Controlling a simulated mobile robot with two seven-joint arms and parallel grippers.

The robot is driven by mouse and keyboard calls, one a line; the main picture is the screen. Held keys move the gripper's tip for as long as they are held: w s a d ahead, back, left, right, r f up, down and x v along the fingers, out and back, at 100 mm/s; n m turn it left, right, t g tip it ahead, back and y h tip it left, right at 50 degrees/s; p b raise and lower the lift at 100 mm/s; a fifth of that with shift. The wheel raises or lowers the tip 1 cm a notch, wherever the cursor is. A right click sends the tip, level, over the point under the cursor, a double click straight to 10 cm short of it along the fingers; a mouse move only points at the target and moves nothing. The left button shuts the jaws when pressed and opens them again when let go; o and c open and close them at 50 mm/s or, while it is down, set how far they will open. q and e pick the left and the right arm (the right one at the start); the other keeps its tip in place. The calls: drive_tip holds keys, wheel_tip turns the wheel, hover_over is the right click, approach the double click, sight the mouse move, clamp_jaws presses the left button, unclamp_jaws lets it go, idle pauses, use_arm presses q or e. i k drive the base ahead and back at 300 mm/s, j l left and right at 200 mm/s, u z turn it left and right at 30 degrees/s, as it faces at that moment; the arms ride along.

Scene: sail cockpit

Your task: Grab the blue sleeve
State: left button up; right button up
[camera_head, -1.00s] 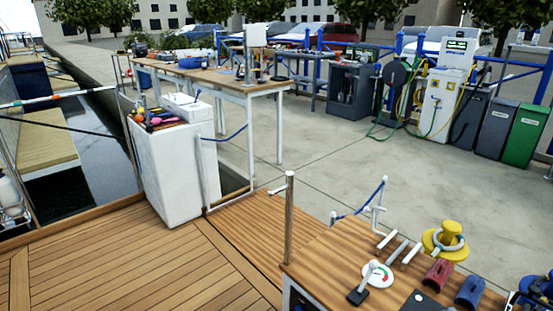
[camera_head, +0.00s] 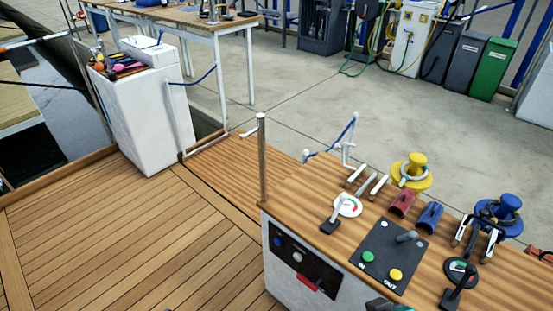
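The blue sleeve (camera_head: 430,217) is a short, dark blue, tube-like piece lying on the wooden top of the console (camera_head: 325,187) at the right. A similar dark red sleeve (camera_head: 402,203) lies just left of it, with a small gap between them. Neither of my grippers can be made out in the head view. A dark shape with a green edge is cut off at the bottom edge, and I cannot tell what it is. Nothing covers the blue sleeve.
A black panel (camera_head: 388,257) with green and yellow buttons lies in front. Levers stand nearby. A wooden post (camera_head: 262,160) rises at the console's left corner. The deck (camera_head: 120,235) at left is clear.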

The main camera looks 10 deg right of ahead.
sight(431, 216)
drive_tip(key=z, duration=1.45)
